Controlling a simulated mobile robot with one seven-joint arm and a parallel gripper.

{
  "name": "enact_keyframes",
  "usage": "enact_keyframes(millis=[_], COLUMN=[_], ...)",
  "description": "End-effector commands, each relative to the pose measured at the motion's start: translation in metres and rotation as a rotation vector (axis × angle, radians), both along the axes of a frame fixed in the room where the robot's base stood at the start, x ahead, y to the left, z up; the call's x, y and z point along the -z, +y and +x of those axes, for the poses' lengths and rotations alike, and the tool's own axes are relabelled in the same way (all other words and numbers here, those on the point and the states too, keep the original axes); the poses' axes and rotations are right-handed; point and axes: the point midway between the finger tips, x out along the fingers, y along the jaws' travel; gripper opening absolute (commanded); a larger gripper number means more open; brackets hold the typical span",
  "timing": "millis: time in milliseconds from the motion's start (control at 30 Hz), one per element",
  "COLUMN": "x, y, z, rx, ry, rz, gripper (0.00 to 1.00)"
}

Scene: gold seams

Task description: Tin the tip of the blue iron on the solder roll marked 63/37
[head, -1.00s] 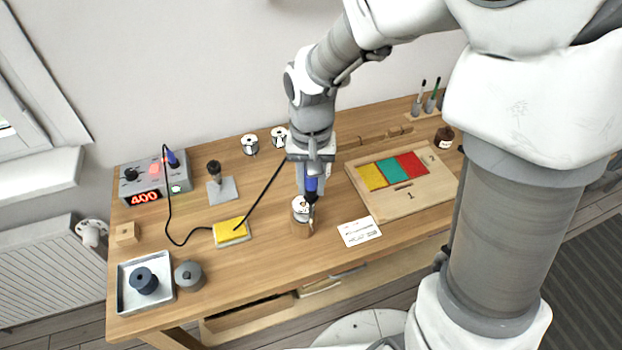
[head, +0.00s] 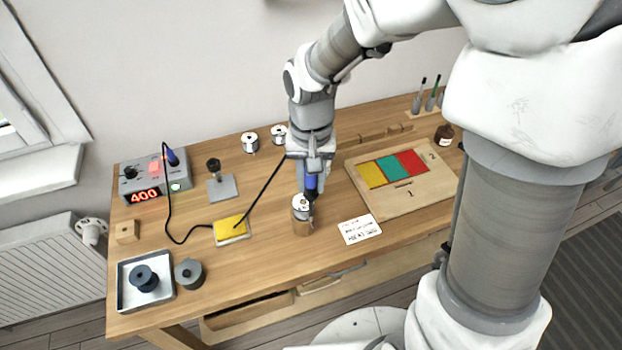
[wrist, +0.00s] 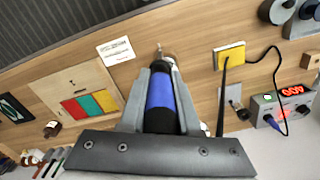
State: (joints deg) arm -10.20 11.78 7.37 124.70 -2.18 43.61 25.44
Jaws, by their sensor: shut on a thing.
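My gripper (head: 312,170) is shut on the blue iron (head: 311,183), which hangs tip down. In the wrist view the blue handle (wrist: 160,92) sits between the two fingers. The iron's tip is over or beside a solder roll (head: 300,203) on a wooden holder (head: 302,227); whether it touches cannot be told. The marking on this roll is too small to read. Two more white-faced rolls, one on the left (head: 250,142) and one on the right (head: 279,133), stand at the back.
A yellow sponge (head: 230,228) lies left of the roll, with an iron stand (head: 221,185) behind it. A white card (head: 360,229) and a wooden board with coloured panels (head: 435,193) are to the right. A metal tray (head: 124,297) holds a dark spool.

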Motion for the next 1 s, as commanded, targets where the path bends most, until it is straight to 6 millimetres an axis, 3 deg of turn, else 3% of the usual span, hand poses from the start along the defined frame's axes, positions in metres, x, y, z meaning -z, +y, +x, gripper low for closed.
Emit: enact_keyframes(millis=[1000], x=[0.011], y=[0.000], z=[0.000], rx=[0.000], ry=[0.000], rz=[0.000], gripper=[0.00])
